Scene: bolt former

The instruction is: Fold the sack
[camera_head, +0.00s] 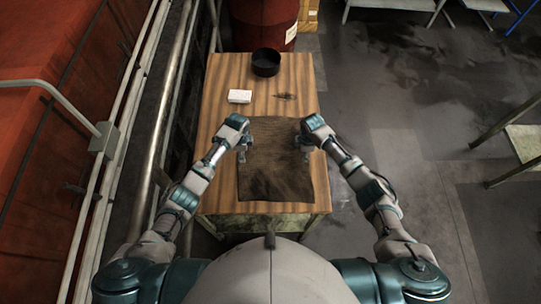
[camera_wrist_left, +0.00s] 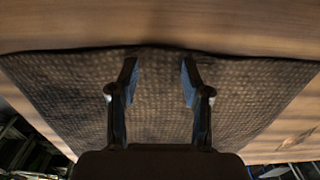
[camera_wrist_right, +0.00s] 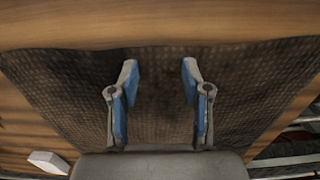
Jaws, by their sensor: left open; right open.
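The sack (camera_head: 275,172) is a dark brown woven cloth lying flat, spread out on the near part of the wooden table (camera_head: 222,110). My left gripper (camera_head: 241,156) is open over the sack's left edge in the head view. My right gripper (camera_head: 307,153) is open over its right edge. In the left wrist view, the open fingers (camera_wrist_left: 160,82) are above the sack (camera_wrist_left: 75,90), close to one edge. In the right wrist view, the open fingers (camera_wrist_right: 160,82) are likewise above the sack (camera_wrist_right: 240,75). Nothing is between either pair of fingers except cloth below.
A white box (camera_head: 240,96) and a black round pan (camera_head: 266,62) stand on the table's far part, beside a small dark mark (camera_head: 285,96). A red barrel (camera_head: 262,25) stands behind the table. Rails and a red machine (camera_head: 40,130) line the left. The floor at right is open.

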